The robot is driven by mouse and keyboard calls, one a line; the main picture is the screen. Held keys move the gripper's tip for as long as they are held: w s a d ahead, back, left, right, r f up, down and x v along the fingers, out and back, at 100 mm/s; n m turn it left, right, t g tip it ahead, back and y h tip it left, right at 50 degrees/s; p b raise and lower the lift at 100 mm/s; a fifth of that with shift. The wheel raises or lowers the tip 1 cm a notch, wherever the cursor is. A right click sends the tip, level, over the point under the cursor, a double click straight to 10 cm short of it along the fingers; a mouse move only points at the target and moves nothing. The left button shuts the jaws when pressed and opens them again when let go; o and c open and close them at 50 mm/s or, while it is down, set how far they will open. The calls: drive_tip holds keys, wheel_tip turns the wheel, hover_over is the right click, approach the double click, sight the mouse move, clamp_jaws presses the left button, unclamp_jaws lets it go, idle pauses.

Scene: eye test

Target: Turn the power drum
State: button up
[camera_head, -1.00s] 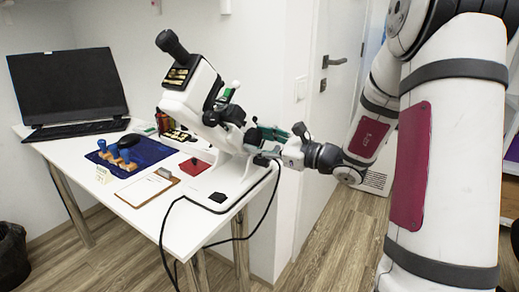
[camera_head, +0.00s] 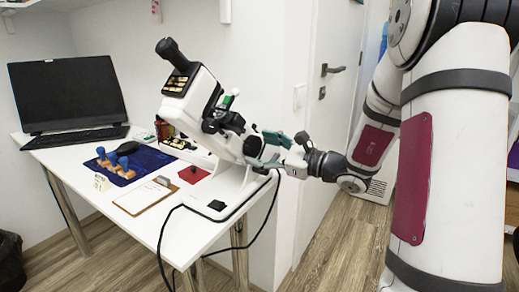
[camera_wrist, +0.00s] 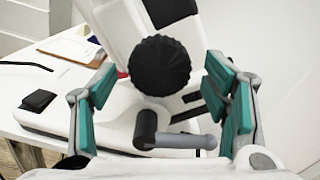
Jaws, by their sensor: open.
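A white lens-measuring instrument (camera_head: 196,95) with a black eyepiece stands tilted on the desk. Its power drum appears to be the black ribbed round knob (camera_wrist: 160,66) in the middle of the wrist view. In the head view the drum (camera_head: 252,146) is small and partly hidden by my fingers. My gripper (camera_head: 268,150) is open at the instrument's right side. In the wrist view its teal-padded fingers (camera_wrist: 162,80) stand on either side of the knob, with gaps. Contact is not visible. A black-tipped grey lever (camera_wrist: 172,138) lies below the knob, between the fingers.
The white desk (camera_head: 165,225) also holds a monitor (camera_head: 66,92), a blue mat (camera_head: 152,160) with stamps, a clipboard (camera_head: 140,197) and a red pad (camera_head: 193,174). A black cable (camera_head: 163,240) hangs off the front edge. A wall and door (camera_head: 330,110) stand behind my arm.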

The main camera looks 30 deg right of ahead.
drive_tip(key=v, duration=1.1)
drive_tip(key=s+a+r+n+g+y, duration=0.1)
drive_tip(key=s+a+n+g+y, duration=0.1)
drive_tip(key=s+a+n+g, duration=0.7)
drive_tip(key=s+a+r+n+g+y, duration=0.1)
drive_tip(key=s+a+n+g, duration=0.25)
drive_tip(key=a, duration=1.05)
drive_tip(key=s+d+f+n+g+h, duration=0.1)
drive_tip(key=s+f+n+g+h, duration=0.1)
drive_tip(key=s+n+h, duration=0.5)
drive_tip(key=s+d+f+n+g+h, duration=0.1)
drive_tip(key=s+f+n+g+h, duration=0.3)
drive_tip(key=s, duration=0.6)
drive_tip(key=d+r+n+t+p, duration=0.1)
drive_tip(key=r+t+p, duration=0.2)
drive_tip(key=r+p, duration=1)
drive_tip(key=d+r+n+t+h+p, duration=0.1)
drive_tip(key=r+t+p, duration=0.3)
drive_tip(key=r+p, duration=0.9)
wheel_tip(320, 180, up, 4)
drive_tip(key=shift+s+d+f, duration=0.1)
drive_tip(key=shift+s+d, duration=0.3)
drive_tip(key=shift+d, duration=0.4)
